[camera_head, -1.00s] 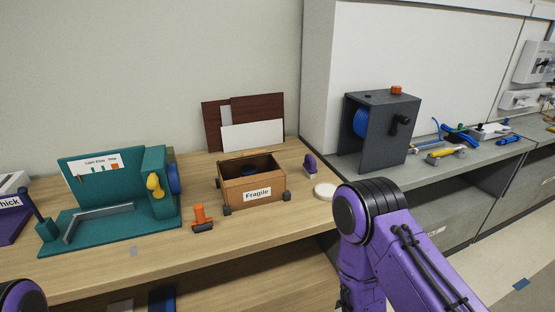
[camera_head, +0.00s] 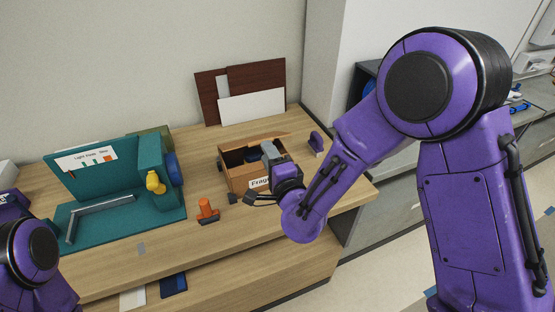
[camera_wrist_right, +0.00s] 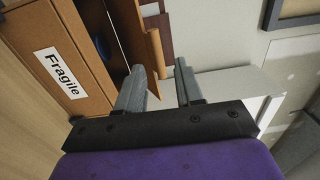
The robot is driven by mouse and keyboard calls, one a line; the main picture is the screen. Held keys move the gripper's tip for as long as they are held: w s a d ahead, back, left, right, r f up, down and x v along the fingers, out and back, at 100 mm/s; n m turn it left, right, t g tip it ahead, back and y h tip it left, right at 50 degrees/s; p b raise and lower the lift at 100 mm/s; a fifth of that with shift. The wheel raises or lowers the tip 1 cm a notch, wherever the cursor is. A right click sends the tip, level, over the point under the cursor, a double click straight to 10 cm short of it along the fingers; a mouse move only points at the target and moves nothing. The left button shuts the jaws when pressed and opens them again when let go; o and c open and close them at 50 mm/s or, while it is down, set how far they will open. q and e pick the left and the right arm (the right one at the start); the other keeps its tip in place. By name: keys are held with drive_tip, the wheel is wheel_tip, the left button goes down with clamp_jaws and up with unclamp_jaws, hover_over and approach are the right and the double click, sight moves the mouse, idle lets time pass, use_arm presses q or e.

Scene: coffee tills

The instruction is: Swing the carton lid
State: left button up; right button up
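The carton (camera_head: 238,180) is a brown open-topped box marked "Fragile" on the wooden bench. Its label also shows in the right wrist view (camera_wrist_right: 63,74). A thin brown panel (camera_wrist_right: 130,35), seemingly the lid, stands at its open side in the wrist view, its edge running towards my fingers. My right gripper (camera_head: 268,150) is over the carton's right side, its fingers apart. In the wrist view the gripper (camera_wrist_right: 160,88) is open, with no clear contact on the panel. The gripper hides part of the carton's front and right. Only my left arm shows at the lower left, not its gripper.
A teal fixture (camera_head: 108,222) with a yellow knob stands left of the carton. An orange-handled tool (camera_head: 207,209) lies in front, and a purple item (camera_head: 316,142) stands to the right. Flat boards (camera_head: 250,107) lean on the wall behind. The bench front between them is clear.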

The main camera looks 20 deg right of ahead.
drive_tip(key=w, duration=0.4)
drive_tip(key=shift+w+a, duration=0.2)
drive_tip(key=shift+w, duration=0.25)
drive_tip(key=shift+c, duration=1.2)
drive_tip(key=shift+d, duration=0.1)
clamp_jaws()
drive_tip(key=shift+o, duration=1.9)
unclamp_jaws()
drive_tip(key=shift+s, duration=0.2)
drive_tip(key=shift+w, duration=0.1)
drive_tip(key=shift+f, duration=0.1)
drive_tip(key=s+b, duration=0.3)
drive_tip(key=s, duration=0.7)
drive_tip(key=shift+s+d, duration=0.25)
